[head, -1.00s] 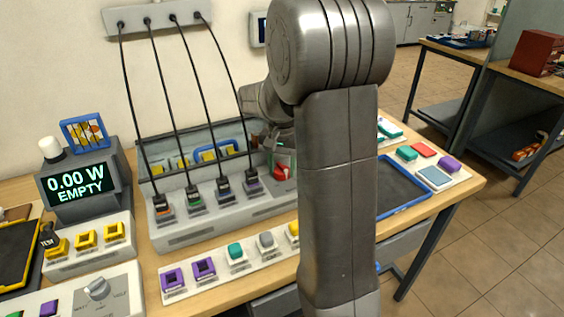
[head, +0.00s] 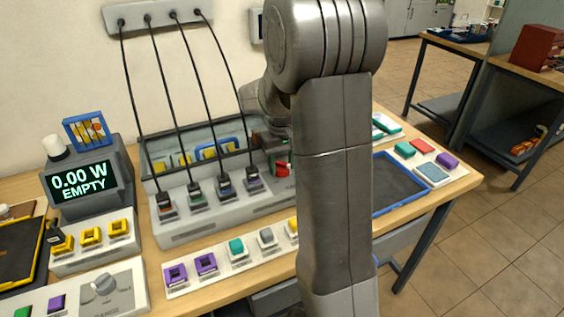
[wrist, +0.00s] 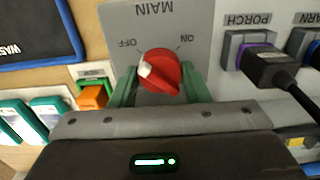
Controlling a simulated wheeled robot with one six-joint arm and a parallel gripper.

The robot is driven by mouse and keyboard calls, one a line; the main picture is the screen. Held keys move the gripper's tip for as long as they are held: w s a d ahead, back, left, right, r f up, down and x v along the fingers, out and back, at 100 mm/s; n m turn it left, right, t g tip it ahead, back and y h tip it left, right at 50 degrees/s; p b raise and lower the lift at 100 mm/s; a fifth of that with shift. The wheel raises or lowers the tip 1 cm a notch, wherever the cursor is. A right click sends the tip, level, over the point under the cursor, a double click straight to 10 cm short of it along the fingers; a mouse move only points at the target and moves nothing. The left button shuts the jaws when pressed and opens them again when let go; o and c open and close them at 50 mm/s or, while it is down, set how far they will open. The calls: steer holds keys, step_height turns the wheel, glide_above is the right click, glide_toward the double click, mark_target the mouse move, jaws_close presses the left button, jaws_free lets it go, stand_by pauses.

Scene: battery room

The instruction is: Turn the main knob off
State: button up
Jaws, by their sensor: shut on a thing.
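The red main knob (wrist: 160,72) sits on a grey panel (wrist: 160,22) marked MAIN, with OFF at left and ON at right in the wrist view. The knob's white mark is on its left side, toward the OFF label. My gripper (wrist: 159,86) has its green fingers on both sides of the knob and is shut on it. In the head view the red knob (head: 282,169) shows at the right end of the plug console (head: 225,217), partly hidden by my arm.
Black cables run to plugs (head: 224,187) on the console, left of the knob. The PORCH plug (wrist: 265,65) is close on the right in the wrist view. A meter (head: 80,182) reads 0.00 W EMPTY. A blue-rimmed tray (head: 398,212) lies right of my arm.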

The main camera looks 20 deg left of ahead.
mark_target(282, 163)
stand_by(0.4)
steer(key=o, duration=1)
steer(key=shift+c, duration=0.2)
steer(key=shift+r, duration=0.1)
step_height(282, 163, up, 14)
steer(key=shift+f, duration=0.25)
step_height(282, 163, down, 14)
steer(key=shift+r, duration=0.15)
steer(key=shift+r, duration=0.1)
stand_by(0.3)
